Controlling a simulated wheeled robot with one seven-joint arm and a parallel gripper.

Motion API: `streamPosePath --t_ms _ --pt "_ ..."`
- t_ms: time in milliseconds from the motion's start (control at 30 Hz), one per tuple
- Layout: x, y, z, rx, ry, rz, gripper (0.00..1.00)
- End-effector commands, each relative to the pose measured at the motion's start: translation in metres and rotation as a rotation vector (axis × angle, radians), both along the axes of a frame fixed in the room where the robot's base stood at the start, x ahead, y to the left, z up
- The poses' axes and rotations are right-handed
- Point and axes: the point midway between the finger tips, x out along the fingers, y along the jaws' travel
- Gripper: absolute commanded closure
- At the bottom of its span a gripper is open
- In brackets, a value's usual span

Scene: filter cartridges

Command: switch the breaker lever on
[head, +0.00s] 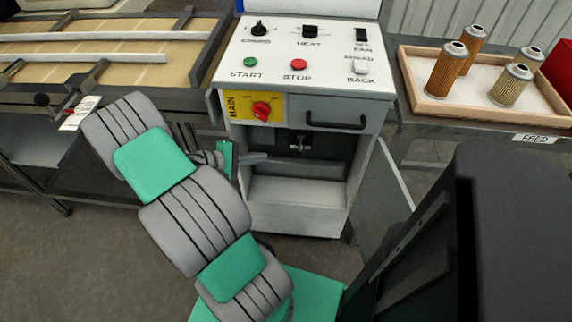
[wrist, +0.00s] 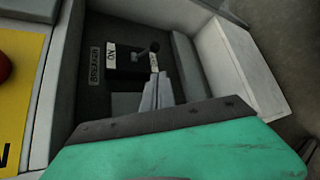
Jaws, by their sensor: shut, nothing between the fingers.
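The breaker (wrist: 125,62) is a dark block on the back wall of the open cabinet compartment, beside a plate reading BREAKER. Its short lever (wrist: 154,46) ends in a dark round knob, tipped away from the white ON label (wrist: 111,52). The breaker also shows small in the head view (head: 299,146). My gripper (wrist: 158,84) is shut and empty, its fingers pointing into the compartment just short of the lever. In the head view my gripper (head: 258,159) is at the compartment's left side. Contact with the lever cannot be told.
The cabinet door (head: 380,205) stands open at right. Above the compartment are a red MAIN switch (head: 261,109), a drawer handle (head: 337,121) and a control panel (head: 300,50). A tray (head: 485,110) of filter cartridges stands at right, a conveyor (head: 100,50) at left.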

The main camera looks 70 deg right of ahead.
Motion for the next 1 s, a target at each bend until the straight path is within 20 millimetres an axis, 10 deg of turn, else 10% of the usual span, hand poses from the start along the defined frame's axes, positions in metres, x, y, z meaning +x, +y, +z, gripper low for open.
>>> streamPosePath --t_ms 467,1000 --pt "-0.010 -0.008 -0.003 -0.010 0.027 -0.003 1.00" --pt "-0.065 -0.068 -0.038 -0.008 0.024 -0.003 1.00"
